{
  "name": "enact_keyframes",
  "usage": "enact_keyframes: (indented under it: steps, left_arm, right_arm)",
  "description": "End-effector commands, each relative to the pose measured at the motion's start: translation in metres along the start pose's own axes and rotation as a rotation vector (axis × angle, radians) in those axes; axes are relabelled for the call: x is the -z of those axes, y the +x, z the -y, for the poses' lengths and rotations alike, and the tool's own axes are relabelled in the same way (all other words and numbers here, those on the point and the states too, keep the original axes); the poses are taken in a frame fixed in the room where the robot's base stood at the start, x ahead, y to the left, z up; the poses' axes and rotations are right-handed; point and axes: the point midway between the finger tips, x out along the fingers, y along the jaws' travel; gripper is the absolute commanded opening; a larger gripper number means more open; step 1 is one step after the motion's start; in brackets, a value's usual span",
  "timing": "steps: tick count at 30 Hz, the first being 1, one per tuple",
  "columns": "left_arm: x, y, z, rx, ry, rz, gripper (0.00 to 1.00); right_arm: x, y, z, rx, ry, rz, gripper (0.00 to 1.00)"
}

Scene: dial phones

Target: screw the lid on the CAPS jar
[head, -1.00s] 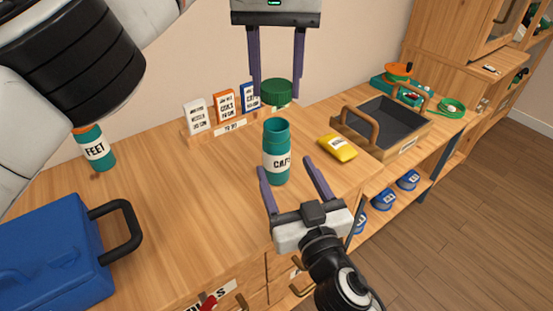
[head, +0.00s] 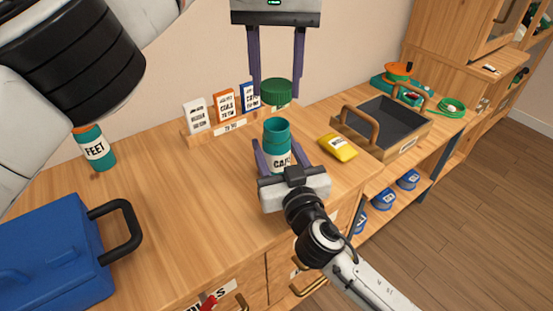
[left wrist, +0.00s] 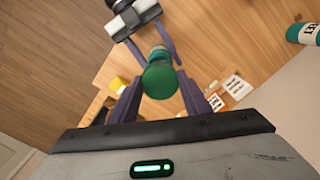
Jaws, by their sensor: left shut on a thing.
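The teal CAPS jar (head: 277,133) stands upright and open on the wooden bench. My left gripper (head: 276,98) is shut on the green ribbed lid (head: 278,90) and holds it above the jar, apart from its mouth. In the left wrist view the lid (left wrist: 160,82) sits between the purple fingers and hides part of the jar (left wrist: 160,53). My right gripper (head: 278,154) has one finger on each side of the jar's body, low down. Its fingers look open, with a small gap beside the jar; the far contact is hidden.
A teal FEET jar (head: 97,150) and a blue toolbox (head: 45,255) stand to the left. A card rack (head: 228,127) stands behind left. A yellow packet (head: 338,148) and a handled tray (head: 415,137) lie to the right.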

Motion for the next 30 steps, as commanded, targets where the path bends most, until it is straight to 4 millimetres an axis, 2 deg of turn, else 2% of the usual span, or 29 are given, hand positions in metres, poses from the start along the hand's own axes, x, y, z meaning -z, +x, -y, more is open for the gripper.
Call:
enact_keyframes:
  steps: [1,6,8,11,21,30]
  left_arm:
    - [0.000,0.000,0.000,0.000,0.000,0.000,0.23]
    - [0.000,0.000,0.000,0.000,0.000,0.000,0.23]
    - [0.000,0.000,0.000,0.000,0.000,0.000,0.23]
    - [0.000,0.004,0.001,0.000,0.000,0.001,0.23]
    - [-0.001,0.047,0.000,0.000,0.001,0.001,0.23]
    - [-0.001,0.050,0.000,0.000,0.000,-0.001,0.23]
  right_arm:
    - [0.000,0.000,0.000,0.000,0.000,0.000,0.41]
    - [0.000,0.000,0.000,0.000,0.000,0.000,0.12]
    - [0.000,0.000,0.000,0.000,0.000,0.000,0.05]
    - [0.000,0.000,0.000,0.000,0.000,0.000,0.05]
    - [0.000,0.000,0.000,0.000,-0.001,0.000,0.05]
    - [-0.001,0.000,0.000,0.000,-0.001,0.001,0.05]
